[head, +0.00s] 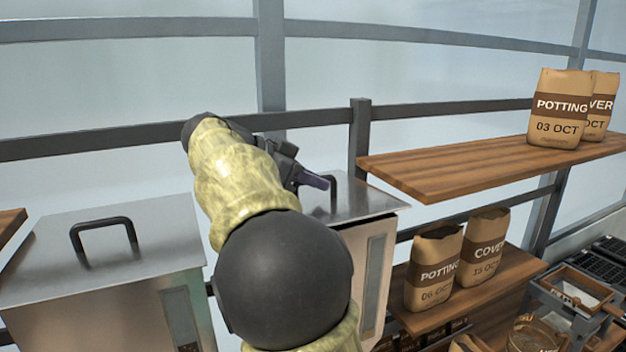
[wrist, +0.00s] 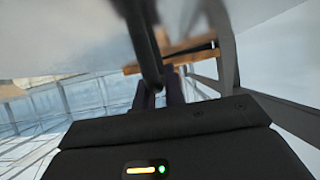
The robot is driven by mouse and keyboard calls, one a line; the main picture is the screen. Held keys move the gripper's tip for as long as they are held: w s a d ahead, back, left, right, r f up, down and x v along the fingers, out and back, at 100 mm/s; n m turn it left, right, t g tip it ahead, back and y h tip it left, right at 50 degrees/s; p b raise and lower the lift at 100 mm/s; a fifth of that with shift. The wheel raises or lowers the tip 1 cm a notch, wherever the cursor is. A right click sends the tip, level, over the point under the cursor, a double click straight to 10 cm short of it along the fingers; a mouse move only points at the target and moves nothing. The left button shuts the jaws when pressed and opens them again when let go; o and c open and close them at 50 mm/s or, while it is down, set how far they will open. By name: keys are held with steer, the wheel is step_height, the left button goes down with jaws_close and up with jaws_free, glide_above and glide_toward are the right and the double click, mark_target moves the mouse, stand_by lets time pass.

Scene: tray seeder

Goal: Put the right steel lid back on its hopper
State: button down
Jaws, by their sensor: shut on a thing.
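The right steel lid (head: 372,199) is a flat grey plate with a black bar handle (head: 334,188). It is at the top of the right hopper (head: 378,262), partly hidden behind my arm. A dark line shows under its front edge; I cannot tell whether it rests fully on the rim. My gripper (head: 318,182) is at the handle and shut on it. In the wrist view the dark, blurred handle (wrist: 143,40) runs down to my gripper's fingers (wrist: 160,92).
The left hopper (head: 150,300) has its lid (head: 150,232) on, handle up. A wooden shelf (head: 440,168) at the right bears paper bags (head: 557,108); more bags (head: 433,267) stand on a lower shelf. A grey rail post (head: 360,140) rises behind the right hopper.

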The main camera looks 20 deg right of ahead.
steer(key=shift+w+a+f+b, duration=0.1)
steer(key=shift+w+f+b, duration=0.1)
steer(key=shift+b, duration=0.15)
stand_by(0.3)
steer(key=c, duration=1.4)
jaws_free()
steer(key=p+v, duration=0.1)
steer(key=v, duration=1.6)
steer(key=shift+a+p, duration=0.2)
steer(key=shift+p, duration=0.1)
